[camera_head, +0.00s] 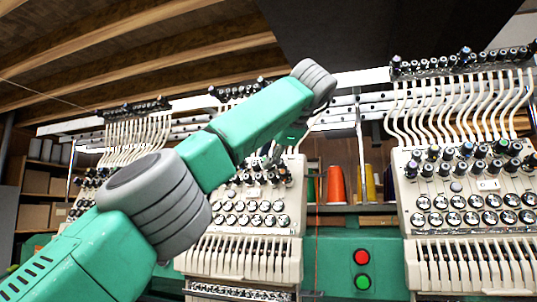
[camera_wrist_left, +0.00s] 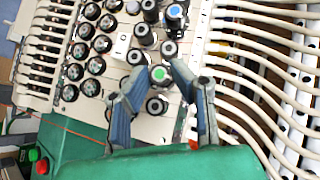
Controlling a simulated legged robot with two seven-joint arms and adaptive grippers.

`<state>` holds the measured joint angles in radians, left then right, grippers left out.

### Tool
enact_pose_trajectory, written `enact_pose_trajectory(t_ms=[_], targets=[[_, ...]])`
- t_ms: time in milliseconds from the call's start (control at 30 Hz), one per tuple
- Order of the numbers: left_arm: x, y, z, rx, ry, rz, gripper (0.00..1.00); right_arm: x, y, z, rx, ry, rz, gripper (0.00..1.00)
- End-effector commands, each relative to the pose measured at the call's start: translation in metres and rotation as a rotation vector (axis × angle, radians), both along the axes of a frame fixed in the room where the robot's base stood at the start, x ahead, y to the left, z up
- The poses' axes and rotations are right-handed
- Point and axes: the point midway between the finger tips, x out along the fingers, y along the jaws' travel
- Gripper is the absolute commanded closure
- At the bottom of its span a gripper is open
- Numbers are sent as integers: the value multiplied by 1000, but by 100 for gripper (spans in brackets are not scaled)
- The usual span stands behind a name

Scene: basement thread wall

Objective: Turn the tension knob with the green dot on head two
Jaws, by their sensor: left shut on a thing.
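The tension knob with the green dot (camera_wrist_left: 159,73) is a black knob with a green cap in the left wrist view, among several dark knobs on a cream embroidery head. My left gripper (camera_wrist_left: 160,80) has its two blue-grey fingers on either side of this knob and is shut on it. In the head view my green left arm reaches across to the middle head (camera_head: 240,245), and its gripper (camera_head: 270,157) is small and partly hidden behind the forearm. The green dot cannot be made out in the head view. My right gripper is in neither view.
Another cream head (camera_head: 465,215) stands to the right, with white tubes above. A knob with a blue dot (camera_wrist_left: 174,11) sits near the held one. Red (camera_head: 361,257) and green (camera_head: 362,282) buttons are on the green panel between heads. Thread cones (camera_head: 336,185) stand behind.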

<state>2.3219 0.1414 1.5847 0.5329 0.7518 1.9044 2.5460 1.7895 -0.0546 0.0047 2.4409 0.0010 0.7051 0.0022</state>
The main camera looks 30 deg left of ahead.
Motion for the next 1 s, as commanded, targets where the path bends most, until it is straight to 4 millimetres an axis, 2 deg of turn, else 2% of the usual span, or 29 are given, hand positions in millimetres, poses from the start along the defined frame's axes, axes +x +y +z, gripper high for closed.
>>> enact_pose_trajectory(t_ms=[667,700,733,767,1000], targets=[[0,0,-3,-64,-4,26,100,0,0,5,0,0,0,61],[1,0,-3,-63,-4,26,74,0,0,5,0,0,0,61],[1,0,-3,-63,-5,25,63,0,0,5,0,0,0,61],[1,0,-3,-63,-6,26,61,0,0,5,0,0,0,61],[0,0,-1,-60,-10,25,61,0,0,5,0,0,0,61]])
